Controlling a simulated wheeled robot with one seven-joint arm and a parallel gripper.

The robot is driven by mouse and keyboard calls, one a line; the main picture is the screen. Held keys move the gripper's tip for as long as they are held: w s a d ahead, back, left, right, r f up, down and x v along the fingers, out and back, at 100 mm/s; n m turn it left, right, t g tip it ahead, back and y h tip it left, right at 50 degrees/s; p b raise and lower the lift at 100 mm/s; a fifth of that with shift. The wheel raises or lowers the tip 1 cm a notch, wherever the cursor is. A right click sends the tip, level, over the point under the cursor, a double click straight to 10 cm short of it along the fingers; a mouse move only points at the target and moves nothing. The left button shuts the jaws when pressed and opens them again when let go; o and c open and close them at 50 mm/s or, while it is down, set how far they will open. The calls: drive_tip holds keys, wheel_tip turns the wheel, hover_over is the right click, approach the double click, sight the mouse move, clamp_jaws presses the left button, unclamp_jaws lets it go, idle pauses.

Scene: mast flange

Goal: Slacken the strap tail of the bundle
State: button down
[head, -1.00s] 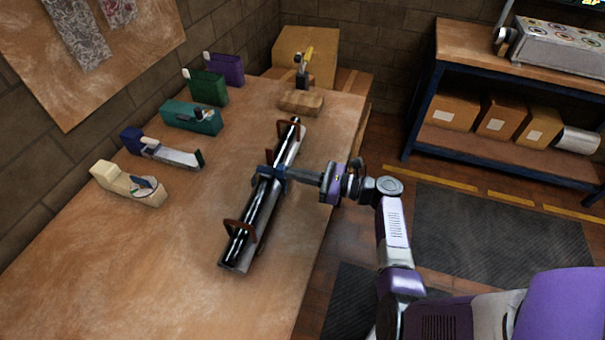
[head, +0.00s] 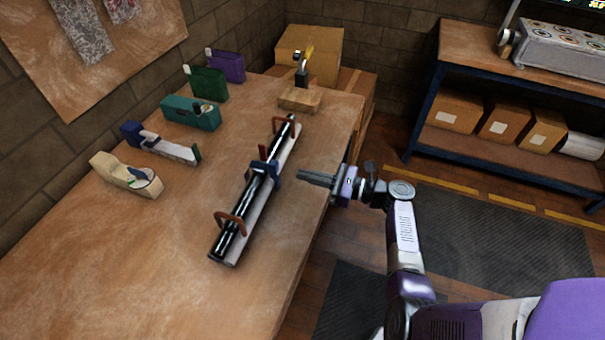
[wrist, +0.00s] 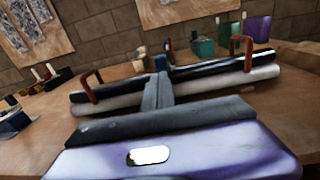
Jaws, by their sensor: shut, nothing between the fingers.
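The bundle of long dark rods (head: 238,218) lies on a pale narrow base on the workbench, with red-brown handles over it. A blue fitting (head: 266,169) sits around its middle; I cannot make out a separate strap tail. In the wrist view the bundle (wrist: 215,70) runs across beyond my fingers, and the blue fitting is partly hidden behind them. My gripper (head: 301,176) is shut and empty. Its fingers point at the blue fitting from the right, with a small gap in the head view.
The workbench (head: 110,265) is clear left and front of the bundle. Along its back stand a cream dispenser (head: 125,178), a blue tool (head: 160,145), a teal box (head: 190,113), a green case (head: 208,84) and a purple case (head: 228,65). A wooden block (head: 300,98) stands beyond the bundle.

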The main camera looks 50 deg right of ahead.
drive_tip(key=b+v, duration=0.1)
drive_tip(key=v, duration=0.7)
drive_tip(key=shift+s+d+r, duration=0.1)
drive_tip(key=shift+s, duration=0.05)
